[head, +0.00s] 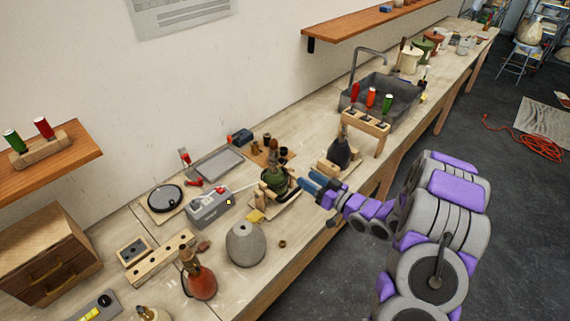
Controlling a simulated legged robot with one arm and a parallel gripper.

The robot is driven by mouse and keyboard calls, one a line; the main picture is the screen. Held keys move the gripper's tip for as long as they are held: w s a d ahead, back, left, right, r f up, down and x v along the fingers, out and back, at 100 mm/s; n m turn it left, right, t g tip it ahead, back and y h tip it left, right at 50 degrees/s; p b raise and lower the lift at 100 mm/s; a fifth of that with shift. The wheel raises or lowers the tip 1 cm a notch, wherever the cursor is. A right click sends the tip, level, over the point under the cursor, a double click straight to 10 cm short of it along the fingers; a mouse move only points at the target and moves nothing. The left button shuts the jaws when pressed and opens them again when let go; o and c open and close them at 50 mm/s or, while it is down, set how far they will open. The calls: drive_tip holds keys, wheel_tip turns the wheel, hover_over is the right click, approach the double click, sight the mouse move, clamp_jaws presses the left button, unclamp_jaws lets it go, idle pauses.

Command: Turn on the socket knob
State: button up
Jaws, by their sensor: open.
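A dark green lamp body (275,181) stands upright in a light wooden holder (290,208) near the middle of the workbench. Its top looks like a dark socket; the socket knob is too small to make out. My gripper (301,184) is just right of the lamp, with its blue and dark jaws pointing left toward the upper part of the lamp. It is open. I cannot tell whether a finger touches the lamp.
A grey box (210,207) with a white cord lies left of the lamp. A grey rounded lamp base (245,245) and a red bottle-shaped base (200,280) stand in front. A dark lamp base (339,152) and a spool rack (366,130) stand behind my gripper.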

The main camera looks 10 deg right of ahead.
sight(285, 162)
drive_tip(key=x, duration=1)
drive_tip(key=shift+w, duration=0.4)
drive_tip(key=shift+w+a, duration=0.2)
drive_tip(key=shift+a, duration=0.05)
drive_tip(key=shift+d, duration=0.55)
drive_tip(key=shift+c, duration=1.4)
drive_tip(key=shift+a, duration=0.3)
drive_tip(key=c, duration=0.5)
clamp_jaws()
